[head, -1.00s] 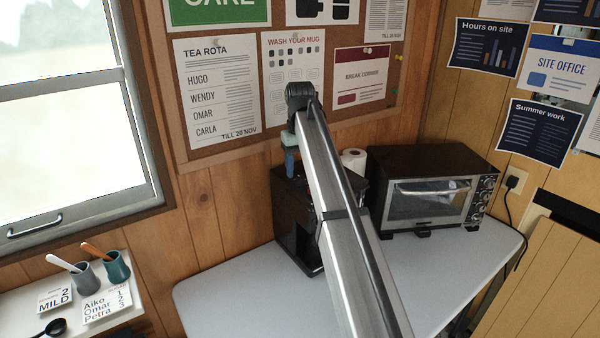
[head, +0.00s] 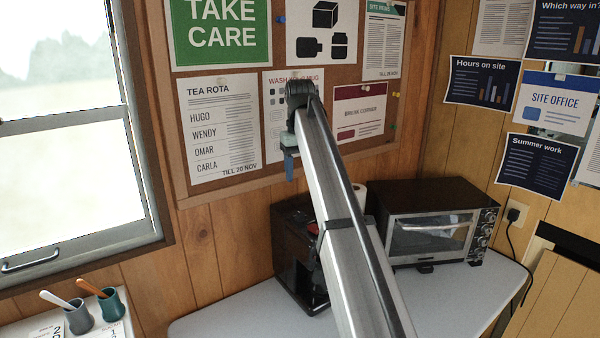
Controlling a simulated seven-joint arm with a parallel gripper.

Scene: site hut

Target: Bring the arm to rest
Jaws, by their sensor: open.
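My arm reaches up from the bottom of the head view, past the front of a black machine on the table. My gripper (head: 290,166) shows at the arm's far end as a small blue part pointing down, in front of the pinboard's lower edge. It is open, and I see nothing held in it. The arm hides part of the black machine and part of the pinboard notices.
The black machine (head: 290,250) and a toaster oven (head: 435,225) stand on the white table (head: 225,325), with a paper roll (head: 360,193) behind my arm. Two cups (head: 77,317) with spoons stand at lower left by the window. The table's left part is clear.

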